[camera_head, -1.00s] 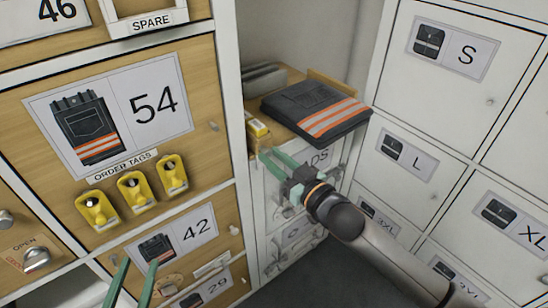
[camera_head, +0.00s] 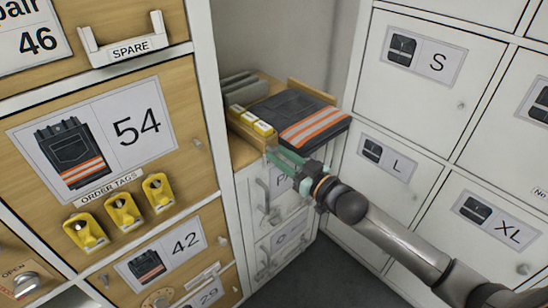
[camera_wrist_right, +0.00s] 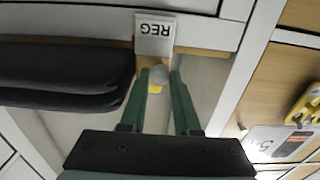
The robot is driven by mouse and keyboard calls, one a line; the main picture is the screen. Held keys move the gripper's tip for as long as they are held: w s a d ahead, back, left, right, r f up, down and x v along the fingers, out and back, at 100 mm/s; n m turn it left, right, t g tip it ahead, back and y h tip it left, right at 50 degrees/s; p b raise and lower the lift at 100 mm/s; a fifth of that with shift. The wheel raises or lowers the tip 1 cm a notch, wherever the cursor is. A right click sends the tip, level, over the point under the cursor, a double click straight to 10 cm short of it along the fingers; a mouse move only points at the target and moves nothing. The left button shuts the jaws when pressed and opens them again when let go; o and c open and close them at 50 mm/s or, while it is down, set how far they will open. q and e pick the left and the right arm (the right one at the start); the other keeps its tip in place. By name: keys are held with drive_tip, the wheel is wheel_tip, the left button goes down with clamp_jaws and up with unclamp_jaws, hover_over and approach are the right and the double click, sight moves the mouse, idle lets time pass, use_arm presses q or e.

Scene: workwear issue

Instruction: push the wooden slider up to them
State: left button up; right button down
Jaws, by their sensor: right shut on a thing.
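The right gripper (camera_head: 270,156) is at the front edge of the wooden shelf top, beside a row of yellow boxes (camera_head: 250,119) with white labels. A light wooden piece, apparently the wooden slider (camera_wrist_right: 148,64), shows right behind the knob, close to a white block marked REG (camera_wrist_right: 154,42). The fingers hide most of the slider in the head view. My left gripper is not in view.
Dark folded trousers with orange stripes (camera_head: 300,114) lie right of the boxes. Grey upright pieces (camera_head: 240,88) stand behind the boxes. White lockers (camera_head: 405,105) close off the right side; wooden lockers with yellow tags (camera_head: 122,210) close off the left.

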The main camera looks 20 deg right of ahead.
drive_tip(key=c, duration=0.6)
unclamp_jaws()
drive_tip(key=shift+c, duration=0.2)
